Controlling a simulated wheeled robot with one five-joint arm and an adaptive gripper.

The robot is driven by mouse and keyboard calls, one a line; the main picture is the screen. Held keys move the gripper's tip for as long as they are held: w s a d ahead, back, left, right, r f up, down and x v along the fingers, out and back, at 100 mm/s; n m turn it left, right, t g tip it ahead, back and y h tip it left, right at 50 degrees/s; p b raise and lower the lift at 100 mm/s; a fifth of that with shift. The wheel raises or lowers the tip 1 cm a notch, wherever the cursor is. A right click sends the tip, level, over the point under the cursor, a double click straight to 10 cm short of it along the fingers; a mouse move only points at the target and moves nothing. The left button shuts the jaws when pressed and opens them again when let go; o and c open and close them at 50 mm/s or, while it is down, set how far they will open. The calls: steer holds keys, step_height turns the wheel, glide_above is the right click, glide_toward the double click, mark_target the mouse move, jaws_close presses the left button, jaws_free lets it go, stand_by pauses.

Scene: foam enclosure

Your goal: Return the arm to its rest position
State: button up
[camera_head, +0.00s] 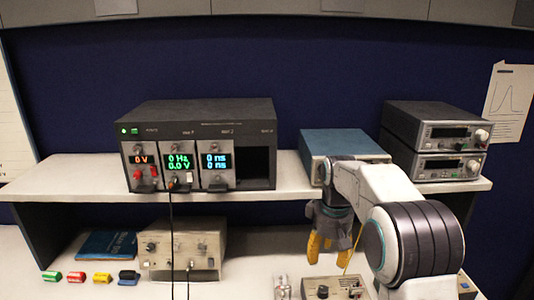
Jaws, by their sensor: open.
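My arm (415,225) reaches up from the lower right and bends over the bench in front of the shelf. My gripper (328,246) hangs from its end with yellow fingers pointing down. It is open, and I see nothing held between the fingers. Whether the fingertips touch anything cannot be told from this view.
A dark instrument rack (200,115) with lit displays stands on the shelf (70,175). A blue-topped box (340,143) and two stacked instruments (436,140) are to its right. Below are a beige instrument (183,247), a blue book (106,244) and several small coloured pieces (76,277). Dark cables hang down.

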mark_target(324, 292)
steer(key=shift+m+g, duration=0.3)
steer(key=shift+m, duration=0.4)
steer(key=f, duration=0.1)
steer(key=s+f, duration=0.2)
steer(key=f, duration=0.1)
steer(key=s+r+m, duration=0.2)
steer(key=s, duration=2.2)
steer(key=s+r+t, duration=0.1)
steer(key=r+t, duration=0.1)
steer(key=r, duration=0.1)
steer(key=s+r+t, duration=0.1)
steer(key=t, duration=0.1)
steer(key=shift+s+r, duration=0.3)
steer(key=shift+r, duration=0.1)
